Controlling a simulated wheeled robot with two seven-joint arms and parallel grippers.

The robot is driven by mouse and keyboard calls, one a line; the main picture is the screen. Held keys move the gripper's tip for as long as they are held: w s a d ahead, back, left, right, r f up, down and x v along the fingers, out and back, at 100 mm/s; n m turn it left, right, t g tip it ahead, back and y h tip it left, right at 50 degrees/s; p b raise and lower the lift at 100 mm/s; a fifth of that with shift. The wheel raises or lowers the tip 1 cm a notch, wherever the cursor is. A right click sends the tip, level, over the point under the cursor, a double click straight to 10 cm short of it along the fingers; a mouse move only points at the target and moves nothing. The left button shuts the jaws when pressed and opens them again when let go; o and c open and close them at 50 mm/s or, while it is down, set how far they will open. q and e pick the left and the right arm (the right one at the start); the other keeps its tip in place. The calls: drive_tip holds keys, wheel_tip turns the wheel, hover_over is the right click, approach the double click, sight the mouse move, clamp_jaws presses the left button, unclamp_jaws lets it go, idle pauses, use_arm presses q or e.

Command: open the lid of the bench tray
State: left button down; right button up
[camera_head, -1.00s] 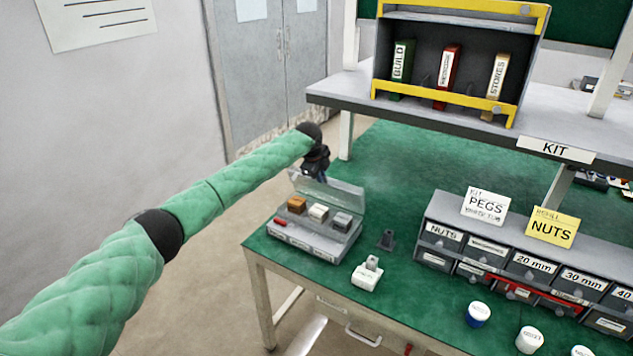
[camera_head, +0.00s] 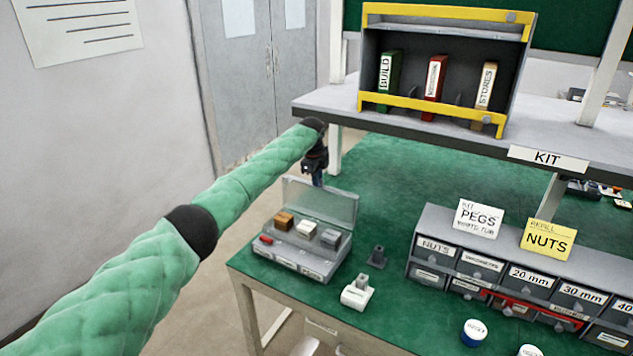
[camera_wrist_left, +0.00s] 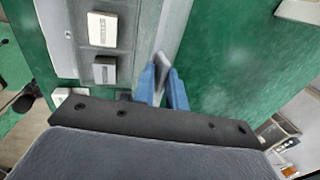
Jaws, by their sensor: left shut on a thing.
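The bench tray (camera_head: 290,262) is a grey box at the left end of the green bench. Its clear lid (camera_head: 325,205) stands raised along the far side, close to upright. My left gripper (camera_head: 317,180) is at the lid's top edge, coming from behind it. In the left wrist view its blue fingers (camera_wrist_left: 163,88) are shut on the edge of the lid (camera_wrist_left: 174,32). Inside the tray lie a brown block (camera_head: 284,220), a white block (camera_head: 306,229), a dark grey block (camera_head: 330,238) and a small red piece (camera_head: 266,240). My right gripper is not in view.
A white block-like fixture (camera_head: 357,292) and a dark small fixture (camera_head: 377,257) stand right of the tray. A labelled drawer unit (camera_head: 510,270) stands further right, with white-topped jars (camera_head: 474,332) in front. A shelf (camera_head: 420,118) with a yellow-edged rack overhangs the back. Green bench behind the tray is clear.

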use_arm(q)
drive_tip(key=shift+w, duration=0.1)
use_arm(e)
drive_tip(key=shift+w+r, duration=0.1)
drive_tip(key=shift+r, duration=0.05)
use_arm(q)
drive_tip(key=c, duration=1.6)
unclamp_jaws()
drive_tip(key=shift+f, duration=0.1)
drive_tip(key=shift+o, duration=0.2)
